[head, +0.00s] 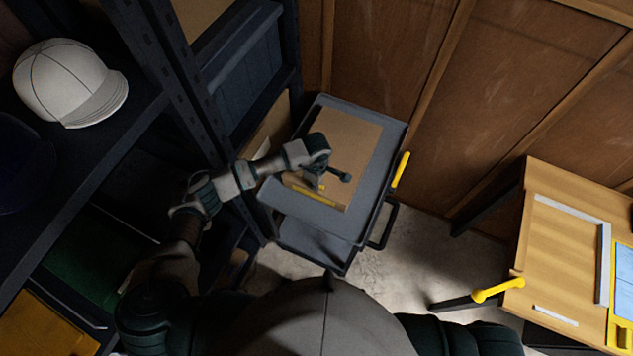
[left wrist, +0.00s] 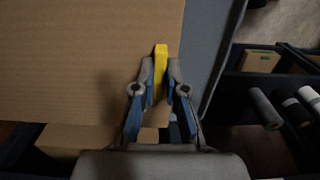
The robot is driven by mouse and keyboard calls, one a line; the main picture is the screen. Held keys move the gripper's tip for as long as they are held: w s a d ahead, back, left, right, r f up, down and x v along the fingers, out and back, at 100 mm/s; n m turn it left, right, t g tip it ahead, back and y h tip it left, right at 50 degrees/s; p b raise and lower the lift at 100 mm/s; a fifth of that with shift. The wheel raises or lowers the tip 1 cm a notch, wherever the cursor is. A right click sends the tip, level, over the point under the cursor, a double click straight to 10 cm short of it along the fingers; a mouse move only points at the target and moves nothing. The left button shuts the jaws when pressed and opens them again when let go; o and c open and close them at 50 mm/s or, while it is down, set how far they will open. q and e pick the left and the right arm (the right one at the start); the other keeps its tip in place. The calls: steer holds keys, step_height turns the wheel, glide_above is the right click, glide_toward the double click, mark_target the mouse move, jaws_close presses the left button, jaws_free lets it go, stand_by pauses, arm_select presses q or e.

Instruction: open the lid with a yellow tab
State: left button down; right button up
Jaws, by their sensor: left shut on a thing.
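A brown cardboard lid (head: 355,145) lies on the top of a grey cart (head: 392,125), and a yellow tab (head: 315,197) shows at its near edge. My left gripper (head: 316,184) is over that near edge. In the left wrist view my left gripper (left wrist: 160,85) is shut on the yellow tab (left wrist: 160,58), which stands between its two blue-padded fingers. The brown lid (left wrist: 80,60) fills the left of that view. I cannot tell whether the lid is raised at all. My right gripper is out of view.
A dark shelf (head: 105,155) with a white cap (head: 70,80) stands at the left. A wooden table (head: 560,235) is at the right. Bare floor (head: 400,270) lies between cart and table.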

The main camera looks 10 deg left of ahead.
arm_select(q)
steer(key=shift+r, duration=0.1)
steer(key=w+d+r, duration=0.1)
steer(key=w+r, duration=0.3)
steer(key=r, duration=0.5)
steer(key=w+d+r, duration=0.1)
steer(key=w+r, duration=0.2)
steer(key=r, duration=0.6)
steer(key=shift+w+d+r, duration=0.15)
steer(key=shift+w+d, duration=0.15)
steer(key=shift+w, duration=0.05)
